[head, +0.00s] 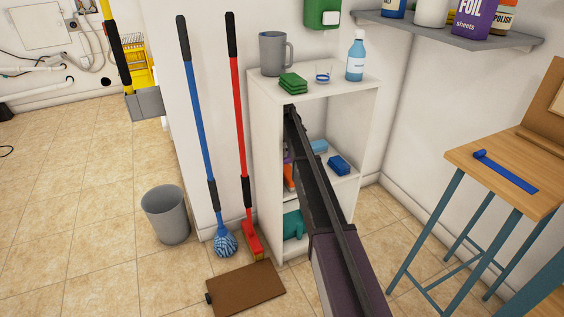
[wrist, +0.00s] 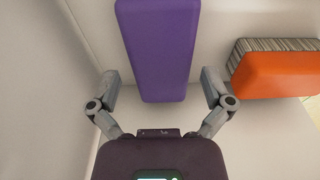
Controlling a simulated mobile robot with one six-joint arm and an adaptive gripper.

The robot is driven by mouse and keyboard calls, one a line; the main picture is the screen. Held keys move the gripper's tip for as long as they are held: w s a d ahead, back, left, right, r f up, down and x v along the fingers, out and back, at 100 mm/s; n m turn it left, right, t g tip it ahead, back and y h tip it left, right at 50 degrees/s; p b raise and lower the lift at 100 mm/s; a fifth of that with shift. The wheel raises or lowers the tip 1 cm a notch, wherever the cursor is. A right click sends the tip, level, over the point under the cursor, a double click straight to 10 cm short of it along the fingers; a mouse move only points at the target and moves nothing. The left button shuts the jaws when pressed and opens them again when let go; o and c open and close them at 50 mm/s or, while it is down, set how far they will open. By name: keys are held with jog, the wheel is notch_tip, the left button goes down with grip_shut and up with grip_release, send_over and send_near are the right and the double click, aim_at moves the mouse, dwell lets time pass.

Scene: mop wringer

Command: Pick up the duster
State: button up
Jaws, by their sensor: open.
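In the wrist view a long purple block (wrist: 157,50) lies between the two fingers of my gripper (wrist: 160,77). The fingers are spread, one on each side of its near end, and nothing is clamped. To its right is an orange block (wrist: 275,75) with a grey striped, bristle-like layer along one side. I cannot tell for sure which of these is the duster. In the head view my arm reaches into the white shelf unit (head: 262,92) and hides much of its inside. A bit of orange (head: 288,172) shows left of the arm; the fingers are hidden there.
Blue sponges (head: 338,164) lie right of my arm. A mop (head: 203,130), a broom (head: 239,130) and a bin (head: 166,214) stand left.

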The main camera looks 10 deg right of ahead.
jog(key=shift+f+b, duration=0.65)
jog(key=shift+f, duration=0.3)
jog(key=c, duration=1)
